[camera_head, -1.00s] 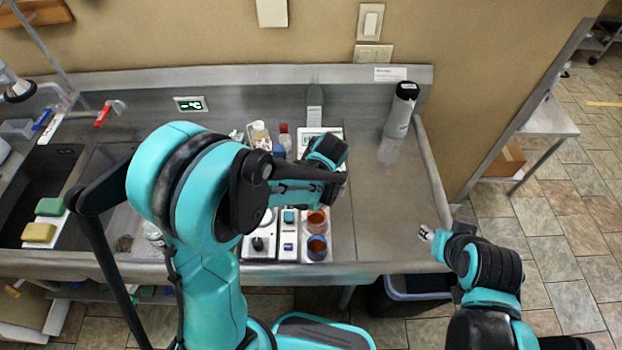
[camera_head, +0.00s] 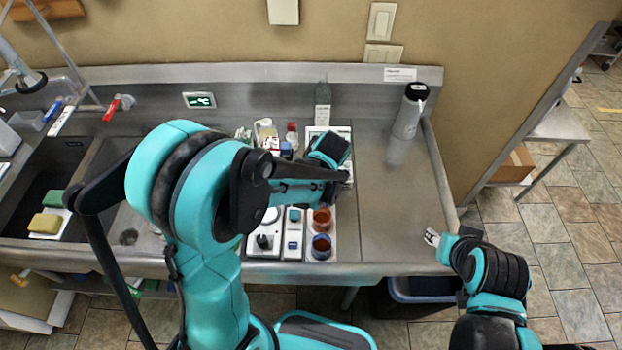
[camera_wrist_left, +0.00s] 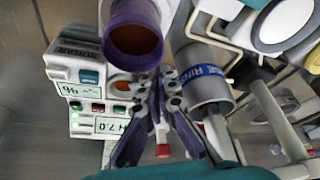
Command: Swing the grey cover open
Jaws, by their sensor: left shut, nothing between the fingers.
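An upright grey piece (camera_head: 322,104) stands at the back of the counter behind a white-edged unit (camera_head: 316,131); I cannot tell whether it is the grey cover. My left arm hides much of that unit. In the left wrist view my left gripper (camera_wrist_left: 158,82) is shut and empty, between a purple-rimmed cup (camera_wrist_left: 136,38) and a grey cylinder with a blue band (camera_wrist_left: 203,78). Its fingers are hidden in the head view. My right gripper (camera_head: 432,237) is by the counter's right front edge, too small to read its opening.
A grey bottle with a black cap (camera_head: 408,112) stands at the back right. The sink (camera_head: 38,175) is at left.

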